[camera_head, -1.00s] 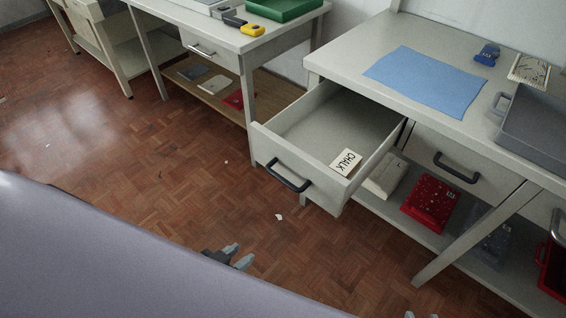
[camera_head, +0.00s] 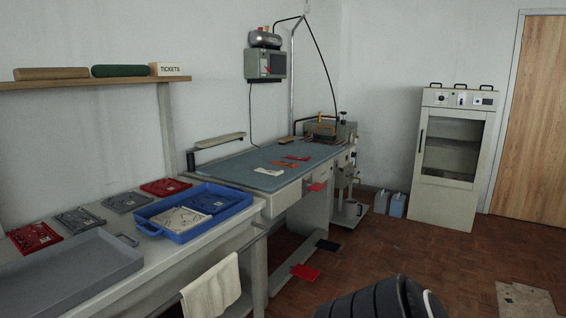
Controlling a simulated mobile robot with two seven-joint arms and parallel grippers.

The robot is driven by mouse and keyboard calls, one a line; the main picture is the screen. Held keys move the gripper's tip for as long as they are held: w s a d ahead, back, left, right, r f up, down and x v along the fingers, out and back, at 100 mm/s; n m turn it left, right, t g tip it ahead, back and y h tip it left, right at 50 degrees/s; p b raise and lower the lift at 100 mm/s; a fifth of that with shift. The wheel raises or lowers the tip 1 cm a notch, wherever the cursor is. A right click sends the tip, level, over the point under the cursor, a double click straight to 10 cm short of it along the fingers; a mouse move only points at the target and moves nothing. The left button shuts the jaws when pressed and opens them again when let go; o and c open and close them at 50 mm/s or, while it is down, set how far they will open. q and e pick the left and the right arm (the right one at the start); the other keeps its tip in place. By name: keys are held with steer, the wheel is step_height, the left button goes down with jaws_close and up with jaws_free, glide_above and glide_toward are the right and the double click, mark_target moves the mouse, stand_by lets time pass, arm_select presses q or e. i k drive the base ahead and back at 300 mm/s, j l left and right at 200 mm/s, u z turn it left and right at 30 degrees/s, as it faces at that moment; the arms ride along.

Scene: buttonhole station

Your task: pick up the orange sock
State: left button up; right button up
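A cream piece with a little orange (camera_head: 268,171) lies closer.
The near bench holds a grey tray (camera_head: 70,280), a blue tray (camera_head: 160,232) with patterned pieces, and red and grey packets. A pale towel (camera_head: 211,290) hangs in front. A cabinet (camera_head: 450,160) stands at the back right. Parquet floor lies open at right.

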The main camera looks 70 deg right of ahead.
mark_target(284, 164)
steer(key=z, duration=2.5)
